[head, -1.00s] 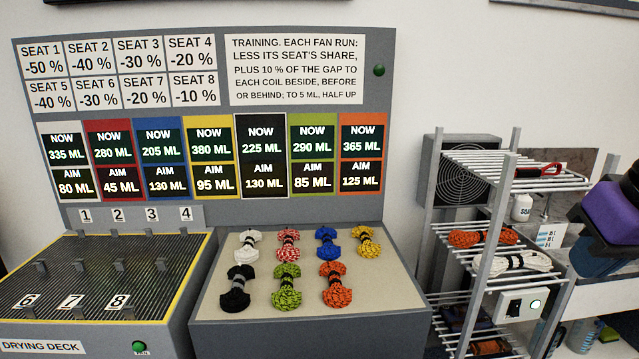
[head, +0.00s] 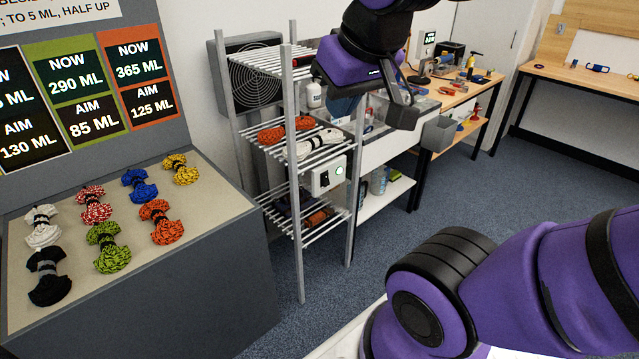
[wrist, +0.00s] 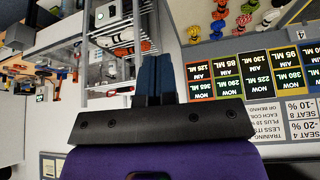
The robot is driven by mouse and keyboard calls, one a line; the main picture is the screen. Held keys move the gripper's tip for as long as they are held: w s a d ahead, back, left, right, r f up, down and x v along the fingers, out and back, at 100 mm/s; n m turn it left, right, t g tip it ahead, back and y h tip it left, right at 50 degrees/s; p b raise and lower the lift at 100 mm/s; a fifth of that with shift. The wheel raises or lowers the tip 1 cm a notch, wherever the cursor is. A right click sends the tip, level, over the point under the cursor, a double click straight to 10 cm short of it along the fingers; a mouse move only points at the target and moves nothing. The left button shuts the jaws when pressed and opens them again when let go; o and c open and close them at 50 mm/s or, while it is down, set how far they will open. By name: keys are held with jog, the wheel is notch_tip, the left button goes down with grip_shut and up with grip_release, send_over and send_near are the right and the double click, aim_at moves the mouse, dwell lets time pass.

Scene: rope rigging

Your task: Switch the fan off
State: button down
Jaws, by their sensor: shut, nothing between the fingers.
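The fan (head: 250,85) is a dark grey box with a round grille, on the wall behind the wire rack. A white switch box (head: 328,174) with a dark rocker and a green-lit round button sits on the rack below the rope shelf. I cannot tell whether the box belongs to the fan. A white box on the rack also shows in the upside-down wrist view (wrist: 106,14). My gripper (head: 340,110) hangs in front of the rack, above and apart from the switch box. Its blue fingers are together and empty in the wrist view (wrist: 155,58).
The rack (head: 291,150) has metal posts and wire shelves holding orange rope (head: 285,129), white rope (head: 312,144) and a white bottle (head: 314,95). Rope coils lie on a sloped board (head: 215,207) at left. A workbench (head: 455,95) stands right. Floor before the rack is clear.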

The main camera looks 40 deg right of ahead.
aim_at(326, 180)
jog(key=w+d+f+m+t+h, duration=0.1)
jog(key=w+d+f+m, duration=0.15)
jog(key=w+d, duration=0.4)
jog(key=w+d+f+m+t+h, duration=0.1)
jog(key=w+d+f+m, duration=0.2)
jog(key=w, duration=0.7)
jog(key=w+d+f+m+h, duration=0.1)
jog(key=w+d+f, duration=0.2)
jog(key=w+d, duration=0.5)
jog(key=w+d+f+m+t+y, duration=0.1)
jog(key=w+d+f, duration=0.3)
jog(key=f, duration=0.3)
jog(key=w+d+f+m+t, duration=0.1)
jog(key=w+d+f+m, duration=0.1)
jog(key=w+d+f, duration=0.4)
jog(key=s+d+f+m+t+y, duration=0.1)
jog(key=s+d+f+m, duration=0.1)
jog(key=f, duration=0.7)
jog(key=s+d+f+m+t+y, duration=0.1)
jog(key=s+d+f+m, duration=0.1)
jog(key=f, duration=0.8)
jog(key=s+d+f+m+t+y, duration=0.1)
jog(key=s+d+f+m+t, duration=0.1)
jog(key=f, duration=0.8)
jog(key=shift+s+d+m+y, duration=0.25)
jog(key=shift+s+m+y, duration=0.05)
jog(key=shift+s+m, duration=0.15)
jog(key=shift+w, duration=0.1)
jog(key=x, duration=1.4)
